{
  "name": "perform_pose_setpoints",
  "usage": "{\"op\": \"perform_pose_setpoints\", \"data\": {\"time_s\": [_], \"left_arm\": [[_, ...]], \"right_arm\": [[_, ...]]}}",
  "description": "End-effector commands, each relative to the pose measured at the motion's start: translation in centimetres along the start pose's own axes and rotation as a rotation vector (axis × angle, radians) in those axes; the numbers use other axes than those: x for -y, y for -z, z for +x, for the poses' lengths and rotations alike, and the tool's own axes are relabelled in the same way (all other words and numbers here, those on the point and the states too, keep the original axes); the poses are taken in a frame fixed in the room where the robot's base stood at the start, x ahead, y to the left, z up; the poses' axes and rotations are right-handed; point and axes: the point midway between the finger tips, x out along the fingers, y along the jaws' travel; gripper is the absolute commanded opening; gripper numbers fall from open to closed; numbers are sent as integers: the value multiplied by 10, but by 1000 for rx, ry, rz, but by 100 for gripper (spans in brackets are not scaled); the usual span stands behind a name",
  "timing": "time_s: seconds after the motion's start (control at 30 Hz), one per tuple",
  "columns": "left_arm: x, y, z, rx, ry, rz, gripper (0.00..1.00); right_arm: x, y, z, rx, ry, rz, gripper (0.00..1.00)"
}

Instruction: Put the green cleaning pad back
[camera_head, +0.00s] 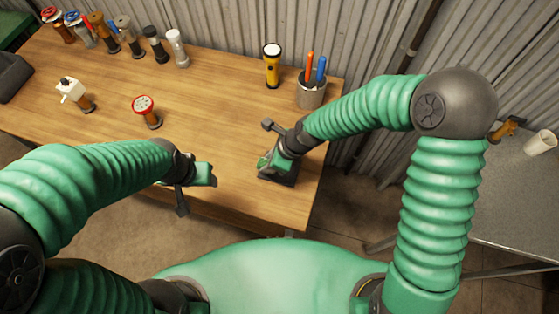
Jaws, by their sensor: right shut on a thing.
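My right gripper (272,157) is low over the right front corner of the wooden bench, shut on what looks like the green cleaning pad (264,162). Only a small green patch of it shows, as the gripper hides the rest. A small dark tray (288,180) lies right under the gripper; I cannot tell whether the pad touches it. My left gripper (205,174) hangs near the bench's front edge, left of the right one. Its finger gap is not clear, and I see nothing held in it.
A red-topped fitting (145,110) and a white-topped fitting (72,92) stand on the wooden bench (210,100). Several valves line the back left. A grey table (520,205) is at the right.

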Motion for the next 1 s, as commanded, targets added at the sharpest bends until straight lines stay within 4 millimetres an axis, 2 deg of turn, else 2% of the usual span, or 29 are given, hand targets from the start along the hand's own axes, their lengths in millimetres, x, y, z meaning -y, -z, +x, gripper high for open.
{"op": "perform_pose_setpoints", "data": {"time_s": [0.1, 0.2, 0.4, 0.73, 0.77, 0.9, 1.0], "left_arm": [[0, 1, -3, 0, 0, 1, 56], [0, 1, -3, 0, 0, 1, 56], [0, 0, -2, 0, 0, 1, 56], [0, 0, 0, 0, 0, 0, 56], [0, 0, -1, 0, 0, 0, 56], [0, 0, -1, 0, 0, 1, 56], [0, 0, -1, 0, 0, 1, 56]], "right_arm": [[21, 18, -7, 3, 1, 5, 0], [27, 26, -4, 1, -3, 2, 0], [26, 37, 24, -1, -4, -1, 0], [27, 39, 27, 0, 0, -1, 0], [27, 38, 26, 0, 0, -1, 36], [27, 39, 26, 0, 0, 0, 54], [27, 39, 26, 0, 0, 0, 54]]}}
